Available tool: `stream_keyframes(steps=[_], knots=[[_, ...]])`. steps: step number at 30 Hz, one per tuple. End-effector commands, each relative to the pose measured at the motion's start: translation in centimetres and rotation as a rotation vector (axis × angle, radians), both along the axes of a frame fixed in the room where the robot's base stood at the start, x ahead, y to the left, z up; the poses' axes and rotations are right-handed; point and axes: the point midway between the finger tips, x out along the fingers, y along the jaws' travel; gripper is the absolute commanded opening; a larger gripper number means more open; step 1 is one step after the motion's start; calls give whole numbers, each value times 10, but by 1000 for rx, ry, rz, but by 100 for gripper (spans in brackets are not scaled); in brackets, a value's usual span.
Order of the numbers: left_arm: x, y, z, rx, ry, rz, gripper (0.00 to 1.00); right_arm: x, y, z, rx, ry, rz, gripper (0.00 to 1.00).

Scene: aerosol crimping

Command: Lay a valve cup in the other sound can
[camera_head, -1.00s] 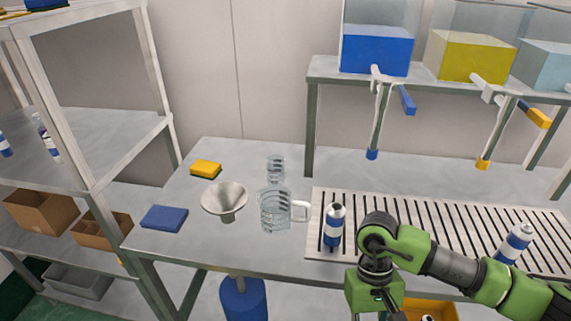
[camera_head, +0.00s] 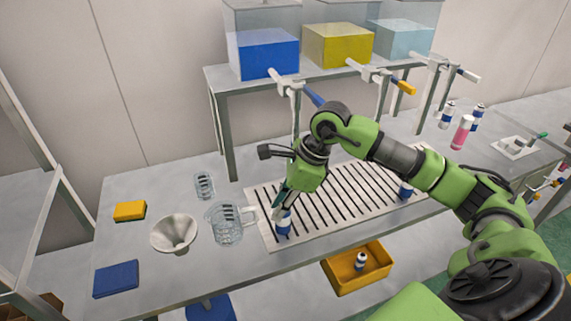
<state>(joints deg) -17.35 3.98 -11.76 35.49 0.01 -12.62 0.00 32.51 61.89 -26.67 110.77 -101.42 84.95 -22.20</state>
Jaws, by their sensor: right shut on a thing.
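A blue-and-white can (camera_head: 284,224) stands upright on the slatted grate (camera_head: 330,224), near its left end. My right gripper (camera_head: 279,203) points down at the top of this can and is shut. The valve cup in it is too small and hidden to make out, and I cannot tell whether it touches the can's mouth. A second blue-and-white can (camera_head: 405,190) stands farther right on the grate, partly covered by my right arm. My left gripper is out of view.
A glass jug (camera_head: 228,226), a funnel (camera_head: 174,233), a yellow sponge (camera_head: 130,211) and a blue cloth (camera_head: 117,279) lie left of the grate. Taps hang from the tank shelf (camera_head: 222,77) behind. An orange bin (camera_head: 345,279) holding a can is in front.

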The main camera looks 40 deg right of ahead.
Motion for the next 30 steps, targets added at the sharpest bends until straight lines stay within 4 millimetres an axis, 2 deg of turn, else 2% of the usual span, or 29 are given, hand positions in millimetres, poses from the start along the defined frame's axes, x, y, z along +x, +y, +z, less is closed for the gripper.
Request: stream_keyframes(steps=[1, 6, 12, 20, 30], knots=[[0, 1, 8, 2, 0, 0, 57, 5, -6, 16, -1, -3, -80, 12], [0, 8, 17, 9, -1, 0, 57, 19, -23, 46, -1, -3, -324, 12], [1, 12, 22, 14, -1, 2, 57, 27, -34, 63, 0, 1, -479, 12], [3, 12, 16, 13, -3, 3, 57, 27, -36, 55, -1, 3, -500, 12], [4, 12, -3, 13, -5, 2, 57, 27, -36, 25, 0, 5, -499, 12]])
